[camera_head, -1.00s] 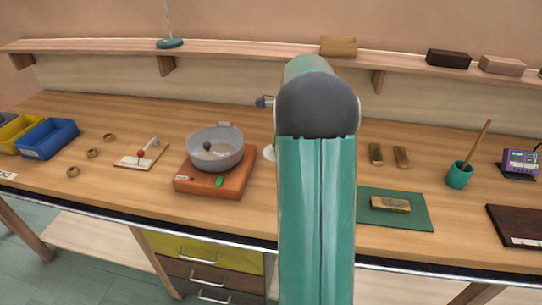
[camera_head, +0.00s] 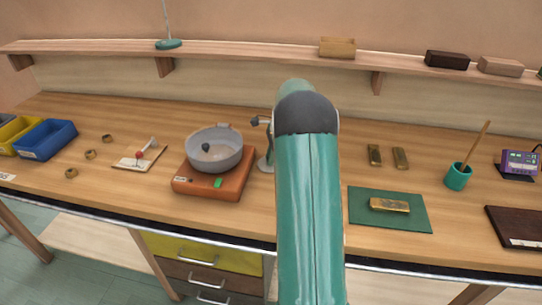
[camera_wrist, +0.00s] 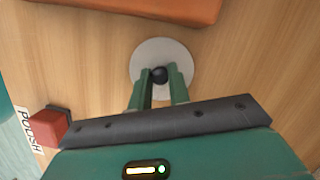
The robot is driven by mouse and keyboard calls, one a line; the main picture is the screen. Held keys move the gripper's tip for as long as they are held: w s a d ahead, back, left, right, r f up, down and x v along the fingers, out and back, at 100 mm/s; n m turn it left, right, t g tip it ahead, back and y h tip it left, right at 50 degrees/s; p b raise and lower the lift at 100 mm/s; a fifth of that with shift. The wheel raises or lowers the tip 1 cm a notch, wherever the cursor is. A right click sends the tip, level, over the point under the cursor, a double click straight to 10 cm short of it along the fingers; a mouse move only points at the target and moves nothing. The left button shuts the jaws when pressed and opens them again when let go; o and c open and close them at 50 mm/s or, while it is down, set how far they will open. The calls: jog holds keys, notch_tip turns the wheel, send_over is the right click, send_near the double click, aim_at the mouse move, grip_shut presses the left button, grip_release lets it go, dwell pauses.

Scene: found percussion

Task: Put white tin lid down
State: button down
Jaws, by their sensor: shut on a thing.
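The white tin lid (camera_wrist: 160,50) is a round pale disc with a black knob (camera_wrist: 160,74) at its middle in the wrist view. My gripper (camera_wrist: 160,72) is shut on the knob, one finger on each side. The lid lies flat above or on the bare wood; I cannot tell whether it touches. In the head view, a pale edge of the lid (camera_head: 264,164) shows just right of the orange base (camera_head: 232,187); my arm hides the rest.
A grey pan (camera_head: 215,155) sits on the orange base, close to the lid's left. A green mat (camera_head: 410,221) with a brass block (camera_head: 389,205) lies right of my arm. The wrist view shows a red block (camera_wrist: 50,126) on the left.

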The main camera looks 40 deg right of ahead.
jog(key=shift+f, duration=0.1)
jog(key=c, duration=1.3)
grip_release()
